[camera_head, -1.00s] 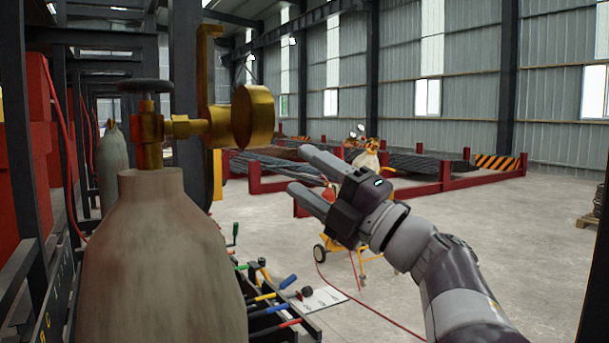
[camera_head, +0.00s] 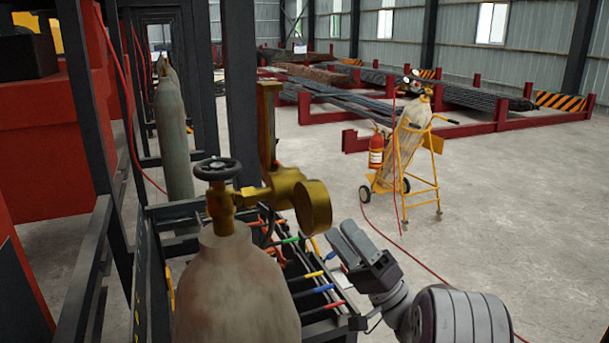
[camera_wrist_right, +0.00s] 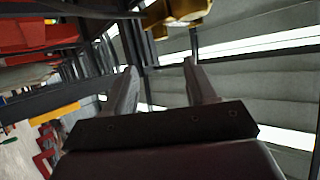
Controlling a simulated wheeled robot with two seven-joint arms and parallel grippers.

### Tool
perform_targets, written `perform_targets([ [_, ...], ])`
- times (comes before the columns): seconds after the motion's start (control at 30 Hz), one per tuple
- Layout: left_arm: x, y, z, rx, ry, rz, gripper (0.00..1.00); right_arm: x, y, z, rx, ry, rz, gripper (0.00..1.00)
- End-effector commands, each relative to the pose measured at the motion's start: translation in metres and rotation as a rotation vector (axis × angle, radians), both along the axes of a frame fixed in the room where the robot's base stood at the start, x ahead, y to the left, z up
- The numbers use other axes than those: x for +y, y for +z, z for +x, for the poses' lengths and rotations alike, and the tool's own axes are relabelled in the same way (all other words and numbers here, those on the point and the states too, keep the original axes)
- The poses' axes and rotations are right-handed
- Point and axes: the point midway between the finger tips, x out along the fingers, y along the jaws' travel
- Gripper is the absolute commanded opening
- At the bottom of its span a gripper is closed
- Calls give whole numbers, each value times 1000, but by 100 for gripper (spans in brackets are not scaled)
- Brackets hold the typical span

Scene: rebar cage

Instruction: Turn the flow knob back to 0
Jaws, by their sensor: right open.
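A brass regulator (camera_head: 285,190) sits on the neck of a grey, rust-stained gas cylinder (camera_head: 238,290) at the lower middle left of the head view. It has a round brass drum (camera_head: 313,207) on its right end and an upright brass piece (camera_head: 268,130). A dark handwheel (camera_head: 217,169) tops the valve. I cannot tell the flow knob or its setting apart. My right gripper (camera_head: 342,236) is open and empty, below and right of the drum, apart from it. In the right wrist view, brass parts (camera_wrist_right: 180,12) show at the top edge, beyond the open fingers (camera_wrist_right: 160,68). My left gripper is out of view.
A black rack with coloured-handled tools (camera_head: 315,289) stands behind and right of the cylinder. A yellow cylinder trolley (camera_head: 408,170) with a red extinguisher (camera_head: 376,152) stands farther right. A dark post (camera_head: 240,90) rises behind the regulator. The floor at right is mostly clear.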

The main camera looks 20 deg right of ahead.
Motion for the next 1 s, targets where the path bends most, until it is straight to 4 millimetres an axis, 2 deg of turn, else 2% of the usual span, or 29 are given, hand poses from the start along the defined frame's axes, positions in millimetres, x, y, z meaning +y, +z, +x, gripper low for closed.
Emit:
perform_targets([
  [0.03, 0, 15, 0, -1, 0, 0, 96, 4, 15, 5, -2, 3, -1, 56],
  [0.07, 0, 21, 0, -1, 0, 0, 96, 7, 21, 9, -2, 4, -2, 56],
  [0.3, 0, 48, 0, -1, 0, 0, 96, 33, 63, 45, -3, 1, -4, 56],
  [0.4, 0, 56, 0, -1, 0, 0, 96, 41, 74, 57, -1, 0, -4, 56],
  [0.6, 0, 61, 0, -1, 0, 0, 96, 49, 84, 68, -1, -3, -4, 56],
  [0.83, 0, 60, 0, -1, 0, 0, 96, 49, 83, 69, -1, -4, -5, 56],
  [0.87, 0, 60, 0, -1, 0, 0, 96, 49, 83, 69, -1, -4, -5, 50],
  [1.0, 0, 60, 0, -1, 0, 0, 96, 49, 83, 69, -1, -4, -5, 4],
])
